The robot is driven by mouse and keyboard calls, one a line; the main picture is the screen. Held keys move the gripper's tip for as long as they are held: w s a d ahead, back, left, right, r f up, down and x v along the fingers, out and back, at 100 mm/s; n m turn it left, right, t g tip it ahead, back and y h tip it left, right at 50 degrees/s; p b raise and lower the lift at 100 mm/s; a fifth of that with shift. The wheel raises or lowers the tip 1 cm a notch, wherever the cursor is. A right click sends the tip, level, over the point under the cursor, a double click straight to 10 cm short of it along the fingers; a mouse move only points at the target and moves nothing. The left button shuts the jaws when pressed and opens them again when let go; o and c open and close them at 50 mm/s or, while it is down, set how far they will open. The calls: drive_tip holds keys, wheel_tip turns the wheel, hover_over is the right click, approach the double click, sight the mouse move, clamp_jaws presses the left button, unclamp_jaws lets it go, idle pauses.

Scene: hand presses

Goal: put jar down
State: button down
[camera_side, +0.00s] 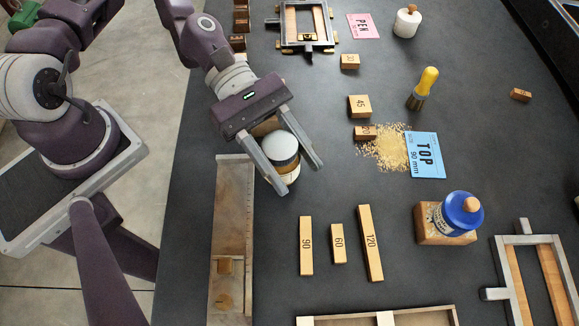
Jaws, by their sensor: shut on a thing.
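A jar with a white lid, a dark band and a pale lower part (281,150) is between the two fingers of my gripper (298,178). The gripper is shut on it, near the upper end of the long wooden board. Part of the jar's side is hidden by the fingers, and a brown wooden piece (266,126) shows behind the lid. I cannot tell whether the jar's base touches the dark table (330,185).
The long board (232,200) lies left of the jar. Wooden blocks marked 90 (306,246), 60 (337,243) and 120 (370,243) lie below.

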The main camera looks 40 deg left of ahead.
drive_tip(key=shift+f, duration=1.2)
drive_tip(key=c, duration=0.7)
unclamp_jaws()
drive_tip(key=shift+f, duration=0.1)
